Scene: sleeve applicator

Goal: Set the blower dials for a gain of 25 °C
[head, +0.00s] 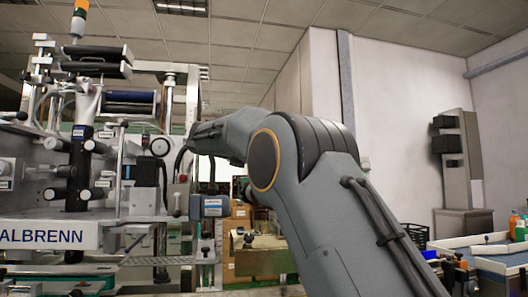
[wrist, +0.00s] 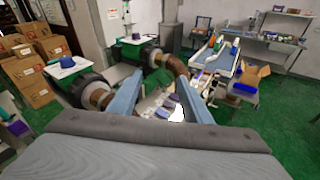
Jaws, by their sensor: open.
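My gripper (wrist: 160,92) shows in the wrist view as two blue-grey fingers, spread wide with nothing between them. In the wrist view, two units that look like the blowers stand beyond the fingers: a nearer one (wrist: 93,92) at left and a farther one (wrist: 150,56) near the middle. Each has a dark round body and a brown duct-like end. The left finger overlaps the view of the nearer unit; I cannot tell any contact. The dials and their settings are too small to make out. In the head view my arm reaches left, and the gripper cannot be made out.
A labelling machine (head: 50,236) marked "ALBRENN" fills the left of the head view. Cardboard boxes (wrist: 38,60) are stacked at left in the wrist view. A conveyor-like bench (wrist: 217,62) and a shelf table (wrist: 270,38) stand at right. Green floor (wrist: 290,105) is open at right.

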